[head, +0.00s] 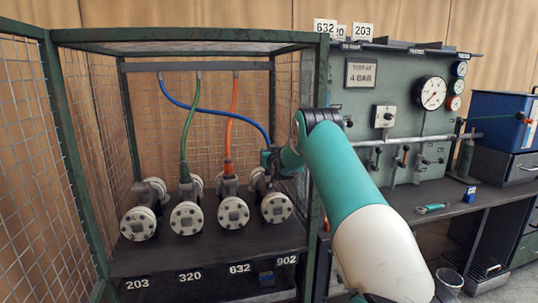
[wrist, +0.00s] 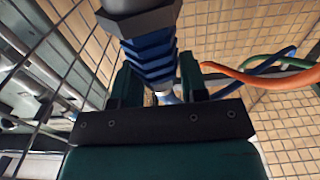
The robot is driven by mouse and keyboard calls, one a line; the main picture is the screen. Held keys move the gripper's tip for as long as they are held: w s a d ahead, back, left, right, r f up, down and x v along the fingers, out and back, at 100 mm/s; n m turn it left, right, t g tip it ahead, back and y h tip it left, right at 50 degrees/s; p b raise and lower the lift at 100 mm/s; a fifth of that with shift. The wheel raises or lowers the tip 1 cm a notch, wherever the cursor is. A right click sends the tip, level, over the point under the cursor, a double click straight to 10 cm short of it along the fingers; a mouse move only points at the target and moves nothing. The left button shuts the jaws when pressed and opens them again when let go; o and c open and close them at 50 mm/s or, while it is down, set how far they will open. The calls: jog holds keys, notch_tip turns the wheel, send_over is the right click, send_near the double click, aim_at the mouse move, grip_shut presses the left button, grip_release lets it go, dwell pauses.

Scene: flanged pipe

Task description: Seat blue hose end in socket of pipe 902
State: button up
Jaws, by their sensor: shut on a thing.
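Pipe 902 (head: 276,207) is the rightmost flanged pipe in the green cage, above its number label. The blue hose (head: 205,108) hangs from the rail at the back left and runs down right to my gripper (head: 272,160) above pipe 902. In the wrist view my gripper (wrist: 160,85) is shut on the ribbed blue hose end (wrist: 150,55), with one green finger on each side. The far end of the ribbed part meets a dark grey collar (wrist: 138,18), likely the socket. I cannot tell how deep the end sits in it.
A green hose (head: 188,130) runs to pipe 320, and an orange hose (head: 230,120) to pipe 632; pipe 203 (head: 138,223) has none. Mesh walls (head: 25,110) and a green post (head: 316,120) close in my arm. A gauge panel (head: 410,110) stands right.

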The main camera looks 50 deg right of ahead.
jog(key=shift+f+b, duration=0.55)
jog(key=shift+f, duration=0.05)
jog(key=o, duration=1.3)
jog(key=b+v, duration=0.1)
jog(key=v, duration=1.6)
jog(key=shift+s+b, duration=0.25)
jog(key=shift+b, duration=0.1)
